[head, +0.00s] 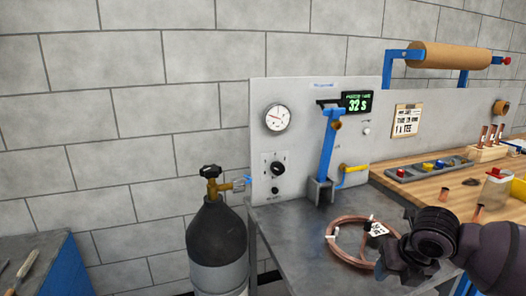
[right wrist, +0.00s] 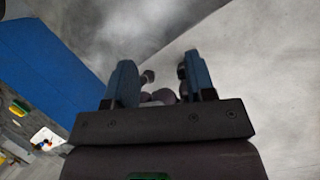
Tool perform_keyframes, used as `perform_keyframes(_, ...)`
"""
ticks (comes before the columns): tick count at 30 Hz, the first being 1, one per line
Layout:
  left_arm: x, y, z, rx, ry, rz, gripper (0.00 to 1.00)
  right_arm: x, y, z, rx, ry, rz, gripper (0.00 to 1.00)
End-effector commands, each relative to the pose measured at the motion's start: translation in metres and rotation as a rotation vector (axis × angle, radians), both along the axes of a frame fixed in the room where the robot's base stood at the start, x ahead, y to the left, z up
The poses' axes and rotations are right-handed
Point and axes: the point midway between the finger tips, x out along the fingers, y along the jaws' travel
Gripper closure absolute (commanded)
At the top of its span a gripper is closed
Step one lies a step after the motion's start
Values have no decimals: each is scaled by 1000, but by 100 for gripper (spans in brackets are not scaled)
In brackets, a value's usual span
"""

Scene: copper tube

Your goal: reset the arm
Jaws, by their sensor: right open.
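My right gripper (head: 402,262) comes in from the lower right in the head view. It is in front of the coil's right side; whether it touches the coil cannot be told. In the right wrist view its two fingers (right wrist: 155,85) stand apart with no object seen held between them. The copper tube coil (head: 335,240) lies on the grey bench (head: 290,235) with a white tag (head: 378,230) on it. My left gripper is not in view.
A dark gas cylinder (head: 217,245) stands left of the bench. A panel (head: 290,150) with a gauge (head: 277,118), a green display (head: 357,102) and a blue lever (head: 327,145) rises behind. A wooden worktop (head: 440,190) with fittings is at right. A blue cabinet (head: 68,265) is lower left.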

Motion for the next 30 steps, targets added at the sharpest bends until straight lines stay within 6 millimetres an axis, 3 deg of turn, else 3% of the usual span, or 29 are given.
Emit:
perform_keyframes(9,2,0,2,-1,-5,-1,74,-69,47,-79,243,89,-415,50)
perform_keyframes(15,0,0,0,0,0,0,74,-117,66,-112,411,149,-787,50)
perform_keyframes(23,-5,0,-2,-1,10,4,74,-179,68,-140,600,213,-1358,50)
perform_keyframes(30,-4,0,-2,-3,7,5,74,-241,50,-156,722,219,-1960,50)
